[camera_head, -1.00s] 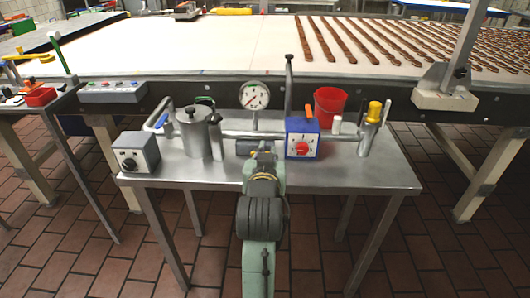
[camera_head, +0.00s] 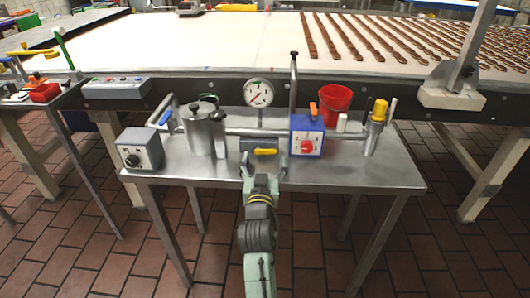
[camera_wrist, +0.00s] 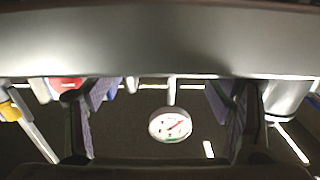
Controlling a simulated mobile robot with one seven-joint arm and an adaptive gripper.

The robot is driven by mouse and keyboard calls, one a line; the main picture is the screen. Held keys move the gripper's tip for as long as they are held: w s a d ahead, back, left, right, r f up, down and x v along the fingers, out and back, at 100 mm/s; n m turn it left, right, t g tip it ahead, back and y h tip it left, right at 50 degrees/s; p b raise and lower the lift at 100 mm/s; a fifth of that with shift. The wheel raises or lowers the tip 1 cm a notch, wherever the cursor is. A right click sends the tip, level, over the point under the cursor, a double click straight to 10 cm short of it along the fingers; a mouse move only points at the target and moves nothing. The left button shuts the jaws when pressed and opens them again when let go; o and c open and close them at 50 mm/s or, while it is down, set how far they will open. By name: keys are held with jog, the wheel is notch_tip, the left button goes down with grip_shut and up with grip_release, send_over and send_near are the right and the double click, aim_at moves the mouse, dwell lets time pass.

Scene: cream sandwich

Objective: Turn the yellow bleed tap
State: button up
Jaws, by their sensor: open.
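The yellow bleed tap (camera_head: 265,151) shows in the head view as a short, level yellow handle on a dark grey block (camera_head: 258,144) below the gauge. My gripper (camera_head: 264,160) is open and empty in front of it, with one finger on each side of the handle in the picture. I cannot tell whether the handle is between the fingers in depth. In the wrist view my gripper (camera_wrist: 163,115) shows both fingers wide apart, with the white gauge (camera_wrist: 170,125) beyond them. The tap cannot be made out there; a grey surface fills the top.
The metal table (camera_head: 330,174) holds a blue box with a red knob (camera_head: 307,146), a red bucket (camera_head: 334,97), a yellow-capped cylinder (camera_head: 379,109), a metal canister (camera_head: 206,134) and a grey knob box (camera_head: 139,149). A pipe (camera_head: 345,133) runs across. The front strip is clear.

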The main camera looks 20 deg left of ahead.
aim_at(265, 152)
jog(key=shift+p+x, duration=0.3)
jog(key=shift+x, duration=1.3)
jog(key=c, duration=1.2)
jog(key=shift+o, duration=0.2)
jog(key=shift+d+f+m+b, duration=0.1)
jog(key=shift+f+m+b, duration=0.15)
jog(key=shift+m+b, duration=0.25)
jog(key=shift+r, duration=0.1)
jog(key=o, duration=1.2)
jog(key=shift+c, duration=0.2)
